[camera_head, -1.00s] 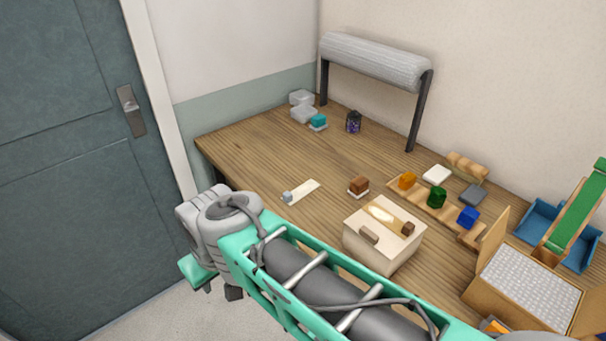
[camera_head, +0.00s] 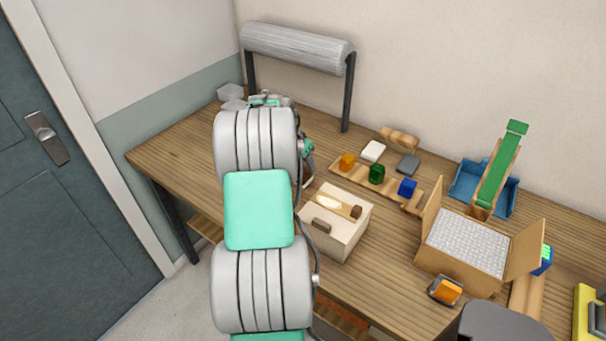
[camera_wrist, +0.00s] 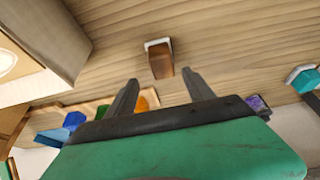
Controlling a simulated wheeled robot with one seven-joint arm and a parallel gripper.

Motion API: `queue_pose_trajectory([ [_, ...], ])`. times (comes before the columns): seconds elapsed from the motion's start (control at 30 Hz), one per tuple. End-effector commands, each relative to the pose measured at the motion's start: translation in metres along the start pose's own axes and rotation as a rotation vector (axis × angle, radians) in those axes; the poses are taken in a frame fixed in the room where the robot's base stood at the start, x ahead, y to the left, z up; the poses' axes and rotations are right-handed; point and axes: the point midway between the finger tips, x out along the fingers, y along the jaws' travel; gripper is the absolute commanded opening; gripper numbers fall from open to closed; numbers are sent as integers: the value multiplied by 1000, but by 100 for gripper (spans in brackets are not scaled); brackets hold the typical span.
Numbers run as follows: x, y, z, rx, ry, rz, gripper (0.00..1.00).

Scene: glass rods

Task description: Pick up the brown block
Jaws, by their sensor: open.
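The brown block (camera_wrist: 162,63) is in the wrist view, on the wooden table (camera_wrist: 215,30) with a pale piece (camera_wrist: 157,43) at its edge. It lies just beyond and between the fingertips of my gripper (camera_wrist: 160,78). The fingers are apart with nothing between them.
A pale box with a slotted lid (camera_head: 338,237) stands close by. Behind it a wooden strip carries orange (camera_head: 347,162), green (camera_head: 377,174) and blue (camera_head: 407,188) blocks. An open cardboard box (camera_head: 430,261) stands to the right. A grey roll on a stand (camera_head: 297,47) is at the back.

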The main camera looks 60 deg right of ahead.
Motion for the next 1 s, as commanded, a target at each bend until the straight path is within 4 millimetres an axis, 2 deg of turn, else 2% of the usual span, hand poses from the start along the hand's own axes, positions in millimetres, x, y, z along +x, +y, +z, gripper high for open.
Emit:
queue_pose_trajectory([
  [0.33,53,-4,5,-4,-2,-1,62],
  [0.43,61,-5,5,-5,0,-4,62],
  [0.6,62,-5,5,-6,1,-4,62],
  [1.0,61,-5,5,-6,0,-4,30],
])
